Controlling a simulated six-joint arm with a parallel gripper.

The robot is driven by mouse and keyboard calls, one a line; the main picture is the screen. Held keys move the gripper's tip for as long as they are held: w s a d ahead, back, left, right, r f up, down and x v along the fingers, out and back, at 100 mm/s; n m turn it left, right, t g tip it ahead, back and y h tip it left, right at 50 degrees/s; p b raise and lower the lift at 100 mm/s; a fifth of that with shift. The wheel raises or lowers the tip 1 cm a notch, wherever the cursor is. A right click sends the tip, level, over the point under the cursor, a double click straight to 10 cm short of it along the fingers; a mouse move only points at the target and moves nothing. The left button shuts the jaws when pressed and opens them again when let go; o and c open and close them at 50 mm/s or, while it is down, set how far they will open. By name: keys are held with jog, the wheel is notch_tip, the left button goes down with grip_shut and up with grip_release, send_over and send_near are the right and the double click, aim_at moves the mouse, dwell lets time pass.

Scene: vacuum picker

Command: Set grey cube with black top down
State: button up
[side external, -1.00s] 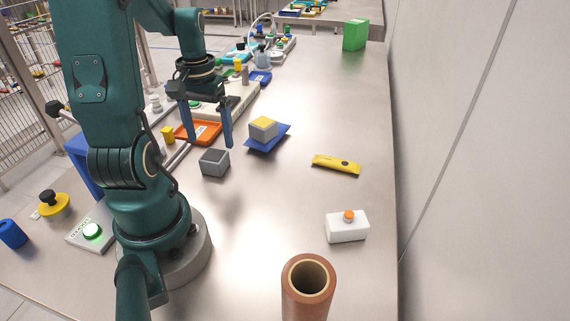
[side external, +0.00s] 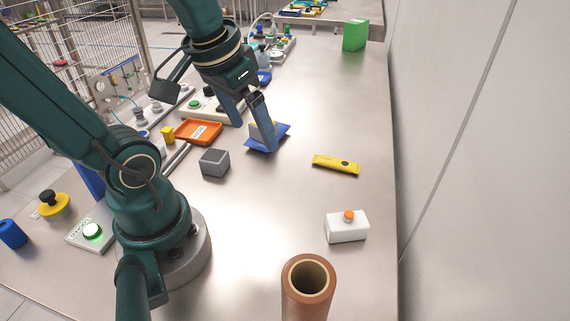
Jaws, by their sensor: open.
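The grey cube with the dark top (side external: 214,163) sits on the steel table, apart from my gripper and to its lower left. My gripper (side external: 253,136) is open and reaches down, tilted, at the blue mat (side external: 283,132). A second grey cube (side external: 254,132) is on that mat. One finger passes in front of this cube and the other is at its left. Its yellow top is hidden behind the gripper. I cannot tell whether the fingers touch it.
An orange tray (side external: 199,131) lies left of the mat.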

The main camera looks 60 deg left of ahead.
jog(key=s+d+m+t+h, duration=0.1)
jog(key=s+d+m+t, duration=0.1)
jog(key=d, duration=0.4)
jog(key=shift+m, duration=0.5)
dwell(0.6)
